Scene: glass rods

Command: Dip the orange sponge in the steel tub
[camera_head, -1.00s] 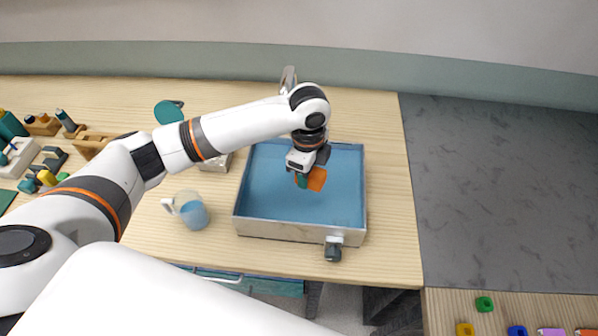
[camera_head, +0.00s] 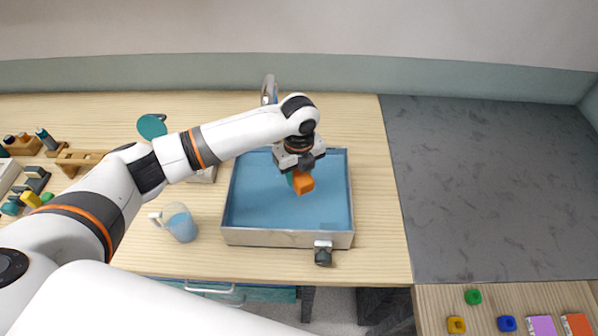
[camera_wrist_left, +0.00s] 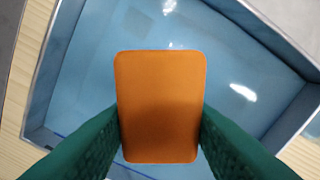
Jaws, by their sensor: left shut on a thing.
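The orange sponge (camera_head: 303,183) is a small block held between the green fingers of my left gripper (camera_head: 297,179). In the left wrist view the sponge (camera_wrist_left: 160,106) fills the middle, with a green finger pressed on each side. The steel tub (camera_head: 287,239) is a shallow, square tub with blue water inside. The gripper and sponge are over the tub's inside, towards its back half. I cannot tell whether the sponge touches the water. My right gripper is not in view.
A dark-knobbed tap (camera_head: 323,254) sits on the tub's front wall. A metal faucet (camera_head: 269,90) stands behind. Tools and wooden holders (camera_head: 80,160) crowd the left. The grey surface (camera_head: 480,190) at right is clear.

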